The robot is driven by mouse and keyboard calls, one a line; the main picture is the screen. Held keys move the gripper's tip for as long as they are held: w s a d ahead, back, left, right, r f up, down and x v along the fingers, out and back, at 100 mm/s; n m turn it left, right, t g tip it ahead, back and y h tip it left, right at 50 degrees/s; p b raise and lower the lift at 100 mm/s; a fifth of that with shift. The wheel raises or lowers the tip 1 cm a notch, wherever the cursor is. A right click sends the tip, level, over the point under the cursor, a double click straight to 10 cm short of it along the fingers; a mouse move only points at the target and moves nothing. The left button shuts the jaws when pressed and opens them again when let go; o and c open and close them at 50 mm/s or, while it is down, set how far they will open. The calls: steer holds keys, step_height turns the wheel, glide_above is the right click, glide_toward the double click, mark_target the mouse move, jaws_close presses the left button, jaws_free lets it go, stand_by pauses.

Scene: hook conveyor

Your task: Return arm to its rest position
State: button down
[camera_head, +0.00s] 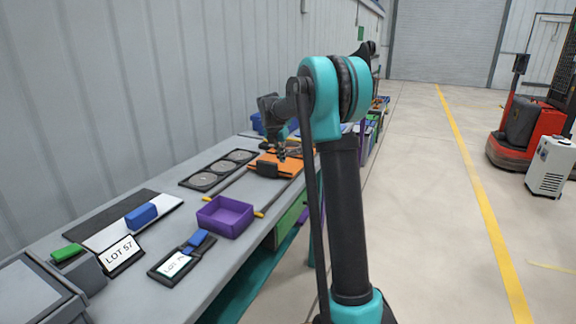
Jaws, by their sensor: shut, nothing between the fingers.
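My arm (345,210), dark with teal joints, stands upright in the middle of the view. Its upper part bends left over the bench, with the dark wrist (272,106) above the table. My gripper (281,155) points down near an orange board (289,167) with a small black block (267,169) on it. The gripper is small in the view, shut and empty. Whether its tips touch anything below cannot be told.
The grey bench (185,285) runs along the left wall. On it are a purple bin (225,217), a black tray with round discs (219,169), a blue block (141,215) and a LOT 57 sign (121,254). A red forklift (533,130) and white unit (553,166) stand right; the floor between is clear.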

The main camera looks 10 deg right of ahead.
steer(key=shift+v, duration=0.9)
steer(key=s+f+m+y, duration=0.1)
steer(key=s+f+m, duration=0.5)
steer(key=s, duration=0.8)
steer(key=s+d+f+m, duration=0.1)
steer(key=s+f+m, duration=0.5)
steer(key=s+m, duration=0.7)
steer(key=s+f+m+y, duration=0.1)
steer(key=s+f+m, duration=0.5)
steer(key=s, duration=1.1)
steer(key=m, duration=0.3)
steer(key=shift+d+m+t+y, duration=0.3)
steer(key=shift+m, duration=0.1)
steer(key=shift+w, duration=0.1)
